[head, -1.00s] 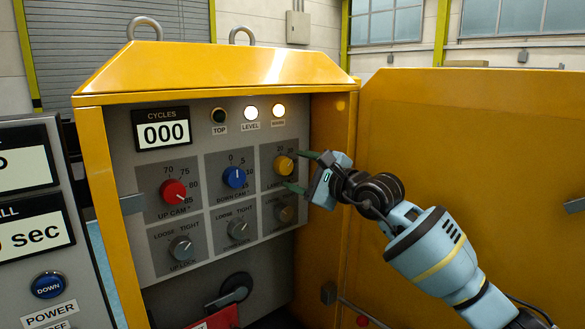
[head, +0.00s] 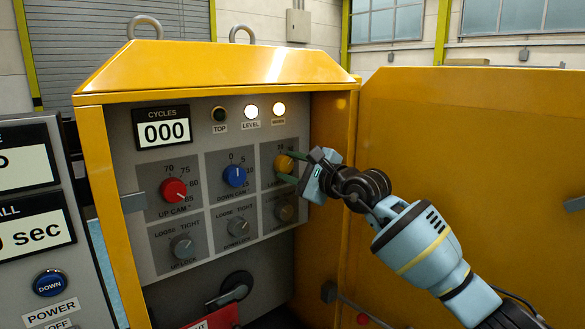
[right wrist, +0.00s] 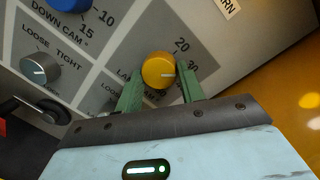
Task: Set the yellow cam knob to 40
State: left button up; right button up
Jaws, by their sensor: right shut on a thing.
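The yellow cam knob (head: 284,164) is at the upper right of the grey control panel, on a dark plate with a printed scale. My left gripper is not in view.
A red knob (head: 173,190) and a blue knob (head: 235,176) sit left of the yellow one. Grey lock knobs (head: 182,247) are in the row below. The open yellow door (head: 450,150) stands on the right, behind my arm.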

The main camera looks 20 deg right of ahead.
jog(key=shift+r+m+p, duration=0.25)
jog(key=shift+m+p, duration=0.75)
jog(key=shift+m, duration=0.4)
jog(key=m+p, duration=0.3)
jog(key=m, duration=0.1)
jog(key=shift+s+a+t, duration=0.1)
jog(key=shift+t, duration=0.3)
jog(key=shift+f+m+p, duration=0.15)
jog(key=shift+m+p, duration=0.3)
jog(key=shift+m, duration=0.45)
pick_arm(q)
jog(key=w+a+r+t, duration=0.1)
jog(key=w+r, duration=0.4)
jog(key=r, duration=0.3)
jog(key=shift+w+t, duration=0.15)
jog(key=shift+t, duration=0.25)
pick_arm(e)
jog(key=shift+f+m, duration=0.15)
jog(key=shift+m, duration=0.15)
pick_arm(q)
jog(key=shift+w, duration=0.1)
pick_arm(e)
jog(key=shift+f, duration=0.1)
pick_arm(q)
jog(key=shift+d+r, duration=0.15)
pick_arm(e)
jog(key=o, duration=1)
jog(key=shift+c, duration=0.2)
